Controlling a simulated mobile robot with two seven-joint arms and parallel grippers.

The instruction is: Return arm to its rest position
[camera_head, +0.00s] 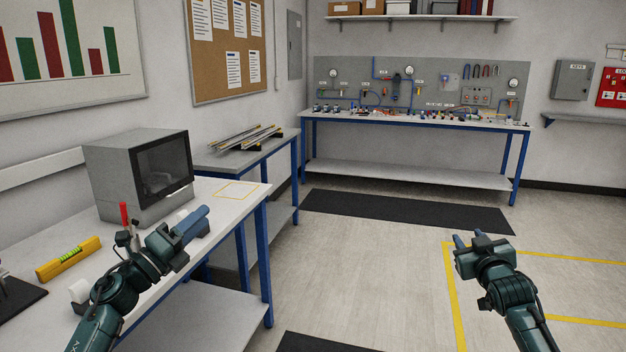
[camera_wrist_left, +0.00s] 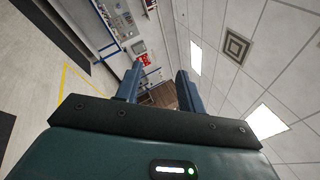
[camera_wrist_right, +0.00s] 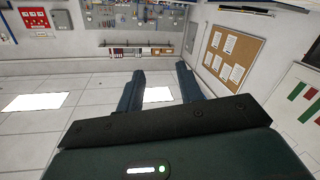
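My left gripper (camera_head: 195,222) is raised in front of the white workbench at the left of the head view. In the left wrist view its two blue fingers (camera_wrist_left: 157,88) stand apart with nothing between them. My right gripper (camera_head: 468,240) is over the open floor at the right of the head view. In the right wrist view its fingers (camera_wrist_right: 158,90) stand apart, with nothing between them. Both arms are clear of other things as far as I can tell.
The white workbench (camera_head: 235,205) with blue legs carries a grey box with a dark window (camera_head: 108,165), a yellow spirit level (camera_head: 68,259) and a red-handled tool (camera_head: 124,214). A long bench (camera_head: 340,118) stands at the back wall. Yellow-lined floor (camera_head: 450,290) on the right is free.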

